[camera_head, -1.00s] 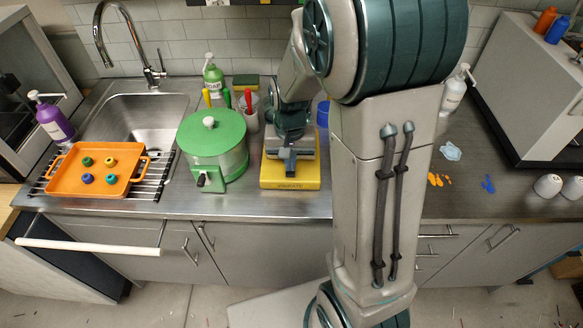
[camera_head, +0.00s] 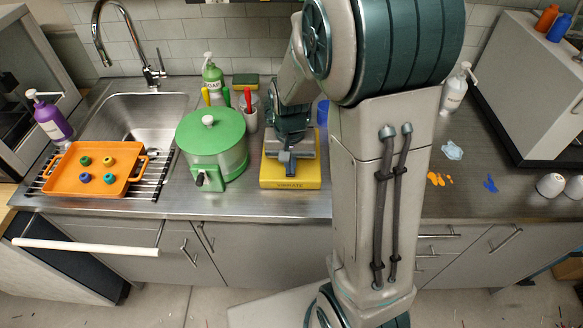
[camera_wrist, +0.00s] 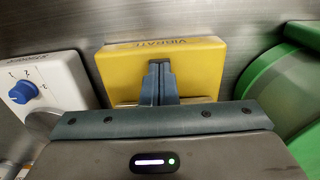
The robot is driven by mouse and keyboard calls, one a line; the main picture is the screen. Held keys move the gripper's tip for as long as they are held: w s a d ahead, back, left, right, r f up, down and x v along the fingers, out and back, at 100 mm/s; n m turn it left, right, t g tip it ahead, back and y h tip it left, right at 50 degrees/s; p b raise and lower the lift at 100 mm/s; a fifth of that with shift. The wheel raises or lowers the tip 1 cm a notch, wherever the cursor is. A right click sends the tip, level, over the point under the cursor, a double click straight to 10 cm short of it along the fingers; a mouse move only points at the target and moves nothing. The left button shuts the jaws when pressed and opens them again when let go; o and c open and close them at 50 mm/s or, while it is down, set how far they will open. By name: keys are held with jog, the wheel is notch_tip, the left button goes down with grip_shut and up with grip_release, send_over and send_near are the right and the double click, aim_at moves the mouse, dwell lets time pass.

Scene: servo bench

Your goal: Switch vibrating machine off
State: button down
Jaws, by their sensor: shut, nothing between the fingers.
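The vibrating machine is a yellow box (camera_head: 279,178) marked VIBRATE on the counter, right of the green pot. It also shows in the wrist view (camera_wrist: 205,65), with its lettered edge at the far side. My gripper (camera_head: 289,170) is over the box, its fingers together and pointing down at it. In the wrist view the shut fingertips (camera_wrist: 160,66) appear over the middle of the box, with nothing between them. I cannot tell whether they touch it. My fingers and palm hide part of the box's top, and no switch is visible.
A green pot (camera_head: 212,135) stands close on the left; its side also fills the right of the wrist view. A white device with a blue knob (camera_wrist: 23,93) stands on the other side. An orange tray (camera_head: 65,182) rests by the sink (camera_head: 135,115). A cup with utensils (camera_head: 249,118) stands behind.

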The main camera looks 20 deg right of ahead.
jog(key=shift+f, duration=0.15)
notch_tip(320, 180, up, 7)
jog(key=p, duration=0.5)
jog(key=shift+f, duration=0.1)
dwell(0.3)
dwell(0.5)
jog(key=s+r+n+t+b, duration=0.1)
jog(key=s+r+n+t, duration=0.2)
jog(key=s+r, duration=0.8)
jog(key=s, duration=0.3)
jog(key=shift+s+r+n+t, duration=0.15)
jog(key=shift+r+n+t, duration=0.15)
jog(key=shift+r+t, duration=0.1)
